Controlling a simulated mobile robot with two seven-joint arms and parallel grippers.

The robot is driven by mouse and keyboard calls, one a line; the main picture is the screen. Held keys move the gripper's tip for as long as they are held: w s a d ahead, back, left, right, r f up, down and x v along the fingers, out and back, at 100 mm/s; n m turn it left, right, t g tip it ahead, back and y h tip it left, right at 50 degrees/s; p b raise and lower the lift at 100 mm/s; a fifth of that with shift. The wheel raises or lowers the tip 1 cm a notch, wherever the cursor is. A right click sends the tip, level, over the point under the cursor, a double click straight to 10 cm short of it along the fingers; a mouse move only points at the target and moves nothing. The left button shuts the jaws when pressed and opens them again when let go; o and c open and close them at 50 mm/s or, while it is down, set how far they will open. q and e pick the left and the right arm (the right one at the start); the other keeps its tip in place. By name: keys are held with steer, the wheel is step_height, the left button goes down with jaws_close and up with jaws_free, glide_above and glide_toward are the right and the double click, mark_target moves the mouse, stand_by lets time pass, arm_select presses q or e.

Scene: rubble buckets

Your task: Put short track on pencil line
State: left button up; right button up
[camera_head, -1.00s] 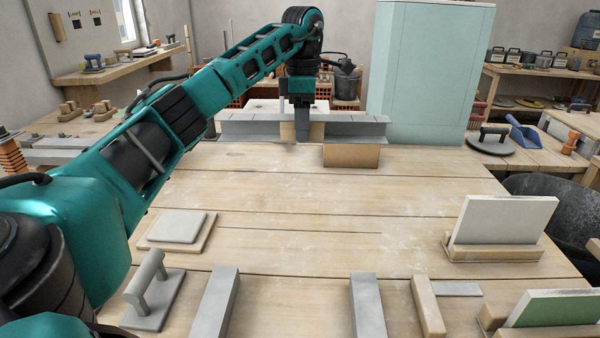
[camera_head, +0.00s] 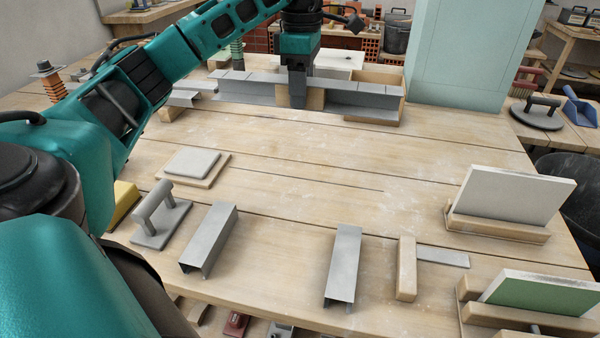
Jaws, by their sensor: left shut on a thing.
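My left gripper (camera_head: 297,101) points down at the back of the table, shut on a grey metal track (camera_head: 238,90) with a tan patch on either side of the fingers. The track lies roughly level across the view; its right end is at a tan wooden block (camera_head: 372,122). How far it is above the block I cannot tell. Two short grey channel pieces lie at the front, one left (camera_head: 210,238) and one near the middle (camera_head: 343,264). A thin dark line (camera_head: 330,178) runs on the bare tabletop and may be the pencil line. My right gripper is not in view.
A trowel-like float (camera_head: 160,218) and a grey slab on a board (camera_head: 193,164) are at left. A white panel (camera_head: 510,198) and a green panel (camera_head: 540,293) stand in wooden holders at right. A wooden strip (camera_head: 406,268) lies in front. The table's middle is clear.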

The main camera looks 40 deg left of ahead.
arm_select(q)
steer(key=shift+s, duration=0.15)
steer(key=shift+s+d+f, duration=0.1)
steer(key=shift+f, duration=0.2)
steer(key=b, duration=0.2)
glide_above(301, 185)
step_height(301, 185, down, 15)
steer(key=shift+r, duration=0.15)
steer(key=shift+f, duration=0.45)
steer(key=shift+f+b, duration=0.35)
steer(key=shift+f, duration=1.5)
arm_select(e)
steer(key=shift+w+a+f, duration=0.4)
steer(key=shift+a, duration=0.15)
arm_select(q)
steer(key=shift+f, duration=0.1)
steer(key=shift+f, duration=0.15)
steer(key=o, duration=1.3)
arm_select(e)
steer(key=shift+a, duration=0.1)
